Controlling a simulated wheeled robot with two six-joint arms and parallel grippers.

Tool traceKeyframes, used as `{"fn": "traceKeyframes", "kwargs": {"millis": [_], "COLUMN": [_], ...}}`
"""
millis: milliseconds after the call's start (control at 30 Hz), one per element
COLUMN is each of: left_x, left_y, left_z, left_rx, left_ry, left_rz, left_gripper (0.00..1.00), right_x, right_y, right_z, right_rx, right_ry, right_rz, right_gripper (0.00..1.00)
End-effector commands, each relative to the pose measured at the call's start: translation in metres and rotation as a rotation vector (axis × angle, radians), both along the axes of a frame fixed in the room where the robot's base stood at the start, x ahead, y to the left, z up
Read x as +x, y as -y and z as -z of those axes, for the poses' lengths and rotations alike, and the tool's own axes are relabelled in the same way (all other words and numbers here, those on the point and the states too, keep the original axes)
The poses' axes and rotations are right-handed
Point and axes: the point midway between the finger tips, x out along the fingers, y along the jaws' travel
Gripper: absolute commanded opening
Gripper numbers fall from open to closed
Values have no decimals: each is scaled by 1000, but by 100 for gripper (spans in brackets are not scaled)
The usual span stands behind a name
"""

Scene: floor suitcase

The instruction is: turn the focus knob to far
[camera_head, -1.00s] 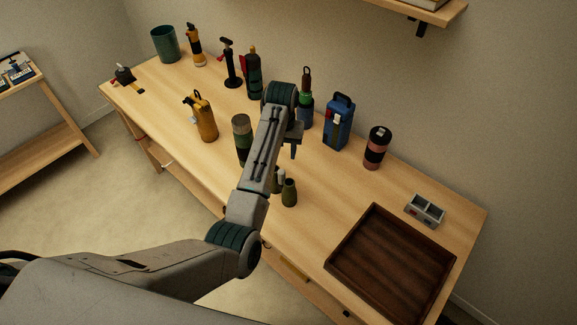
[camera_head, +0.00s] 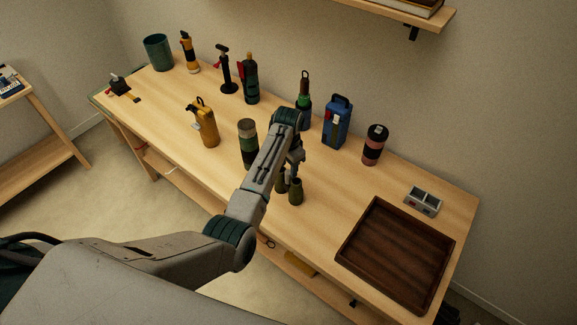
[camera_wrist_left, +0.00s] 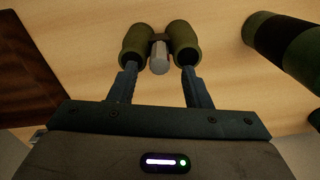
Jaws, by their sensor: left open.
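The dark green binoculars (camera_head: 296,191) stand upright on the workbench, partly hidden by my left arm. In the left wrist view the two barrels (camera_wrist_left: 187,45) show at the top with the grey focus knob (camera_wrist_left: 159,58) between them. My left gripper (camera_wrist_left: 159,70) is open, its two fingers apart and pointing at the binoculars, one on either side of the knob's line. In the head view the left gripper (camera_head: 293,163) is just above and behind the binoculars. I cannot tell whether a fingertip touches a barrel. The knob's setting cannot be read. My right gripper is not in view.
A green and black cylinder (camera_head: 248,150) stands close left of the binoculars. A yellow bottle (camera_head: 207,127), blue case (camera_head: 337,125) and pink-black canister (camera_head: 373,147) stand farther off. A dark wooden tray (camera_head: 352,252) lies at right, with bare bench between.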

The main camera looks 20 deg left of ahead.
Motion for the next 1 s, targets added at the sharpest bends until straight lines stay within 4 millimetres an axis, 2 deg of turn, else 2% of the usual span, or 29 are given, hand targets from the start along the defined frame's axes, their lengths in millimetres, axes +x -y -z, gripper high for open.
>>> {"fn": "traceKeyframes", "kwargs": {"millis": [100,200,500,533,733,767,1000], "left_x": [0,0,0,0,0,0,0], "left_y": [0,0,0,0,0,0,0], "left_z": [13,20,24,24,24,24,23], "left_rx": [0,0,-1,-1,0,0,-1], "left_ry": [-2,-1,1,1,0,0,1], "left_rz": [0,0,-1,-1,-1,-1,16], "left_gripper": [44,44,44,42,3,0,0], "right_x": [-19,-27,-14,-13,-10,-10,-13], "right_y": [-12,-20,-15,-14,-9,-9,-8], "right_z": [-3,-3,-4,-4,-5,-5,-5], "right_rx": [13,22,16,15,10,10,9], "right_ry": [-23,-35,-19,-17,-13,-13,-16], "right_rz": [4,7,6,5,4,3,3], "right_gripper": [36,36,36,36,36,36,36]}}
